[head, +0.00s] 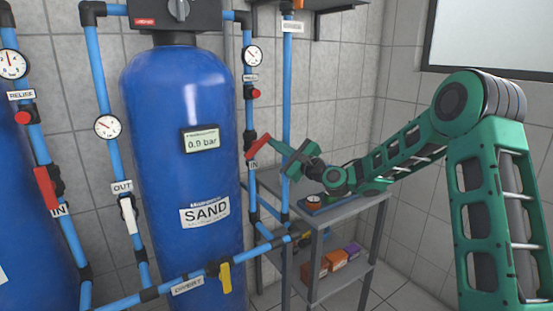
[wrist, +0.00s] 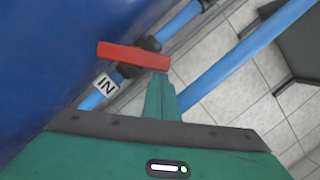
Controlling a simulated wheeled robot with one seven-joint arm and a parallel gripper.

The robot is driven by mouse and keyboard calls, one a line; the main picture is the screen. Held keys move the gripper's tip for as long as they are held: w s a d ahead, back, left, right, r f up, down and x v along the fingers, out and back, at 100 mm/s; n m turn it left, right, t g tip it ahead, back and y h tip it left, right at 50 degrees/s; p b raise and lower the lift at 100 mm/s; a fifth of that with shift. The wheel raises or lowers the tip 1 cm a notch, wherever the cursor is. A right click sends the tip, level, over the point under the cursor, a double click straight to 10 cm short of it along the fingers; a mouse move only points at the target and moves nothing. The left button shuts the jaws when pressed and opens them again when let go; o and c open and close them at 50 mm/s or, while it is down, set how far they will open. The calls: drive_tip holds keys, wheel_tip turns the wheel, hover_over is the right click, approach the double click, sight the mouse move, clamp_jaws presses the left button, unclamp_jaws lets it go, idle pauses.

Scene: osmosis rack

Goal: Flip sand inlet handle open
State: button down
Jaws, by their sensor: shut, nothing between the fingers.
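The sand inlet handle (head: 257,147) is a red lever on the blue pipe to the right of the blue SAND tank (head: 180,150), just above an IN label (head: 254,166). It is tilted, lying across the pipe. In the wrist view the handle (wrist: 130,54) crosses the pipe at an angle, with the IN label (wrist: 106,84) beside it. My gripper (head: 273,145) is shut and empty at the handle's right end. In the wrist view the fingertips (wrist: 160,76) overlap that end; whether they touch it cannot be told.
A second blue pipe (head: 287,100) runs upright close behind the gripper. A grey shelf (head: 345,208) with boxes stands below my arm. Other handles are a white one at OUT (head: 128,214), a yellow one at DIVERT (head: 225,277), and a red one (head: 46,188) at far left.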

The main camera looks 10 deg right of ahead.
drive_tip(key=r+n, duration=0.1)
drive_tip(key=n, duration=0.1)
drive_tip(key=n+g, duration=0.1)
drive_tip(key=n, duration=0.1)
drive_tip(key=r+n, duration=0.1)
drive_tip(key=n, duration=0.1)
drive_tip(key=shift+s+a+r+g, duration=0.2)
drive_tip(key=shift+a+r+g, duration=0.1)
drive_tip(key=shift+a+r, duration=0.1)
drive_tip(key=shift+s+a+r+n+g, duration=0.15)
drive_tip(key=shift+a+r+n, duration=0.1)
drive_tip(key=shift+n, duration=0.55)
drive_tip(key=shift+s+a+r+n+g, duration=0.1)
drive_tip(key=shift+a+r+n+g, duration=0.1)
drive_tip(key=shift+n, duration=0.6)
drive_tip(key=shift+s+a+r+n+g, duration=0.15)
drive_tip(key=shift+a+r+n, duration=0.1)
drive_tip(key=shift+n, duration=0.55)
drive_tip(key=v, duration=1)
drive_tip(key=shift+s+d, duration=0.2)
drive_tip(key=shift+d, duration=0.1)
